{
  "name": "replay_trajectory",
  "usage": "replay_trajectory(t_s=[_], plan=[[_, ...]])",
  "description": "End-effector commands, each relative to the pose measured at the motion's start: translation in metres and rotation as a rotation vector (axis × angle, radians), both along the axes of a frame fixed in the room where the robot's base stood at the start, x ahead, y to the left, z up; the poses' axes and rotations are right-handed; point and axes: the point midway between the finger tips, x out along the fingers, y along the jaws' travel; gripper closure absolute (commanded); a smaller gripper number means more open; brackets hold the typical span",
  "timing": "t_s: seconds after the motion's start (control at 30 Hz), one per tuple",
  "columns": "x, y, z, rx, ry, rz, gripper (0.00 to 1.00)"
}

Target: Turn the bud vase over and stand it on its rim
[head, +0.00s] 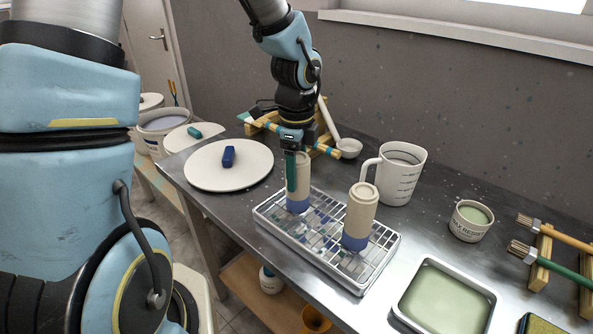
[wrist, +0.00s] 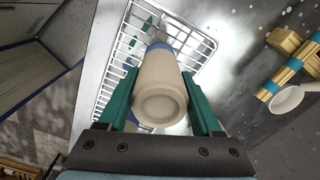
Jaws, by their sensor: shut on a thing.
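My gripper (head: 291,172) points down over the wire rack (head: 381,262), its green fingers shut on the left of two alike beige vases with blue ends. This held bud vase (head: 304,180) is upright in line, blue end down at the rack and beige end up; whether it bears on the wires I cannot tell. In the wrist view the bud vase (wrist: 160,98) sits between both fingers, its ringed, shallowly recessed beige end facing the camera. The second vase (head: 361,217) stands apart on the rack's right part, also blue end down.
A measuring jug (head: 401,174) stands behind the rack, and a tub (head: 470,221) and a tray of green glaze (head: 446,302) are to the right. A round white board (head: 205,165) with a blue block (head: 228,157) lies left. Wooden holders (head: 262,124) stand behind my gripper.

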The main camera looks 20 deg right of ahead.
Motion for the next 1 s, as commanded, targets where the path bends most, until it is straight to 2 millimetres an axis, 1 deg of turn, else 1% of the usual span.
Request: replay_trajectory(t_s=[0.03,0.3,0.33,0.57,0.67,0.77,1.0], plan=[[0.0,0.0,0.0,0.0,0.0,0.0,0.33],[0.0,0.0,0.0,0.0,0.0,0.0,0.03],[0.0,0.0,0.0,0.0,0.0,0.0,0.0],[0.0,0.0,0.001,0.0,0.0,0.0,0.0],[0.001,0.0,0.006,-0.002,-0.002,0.002,0.0],[0.002,0.0,0.019,-0.002,-0.005,0.003,0.0],[0.002,0.0,0.067,-0.004,-0.007,0.003,0.0]])
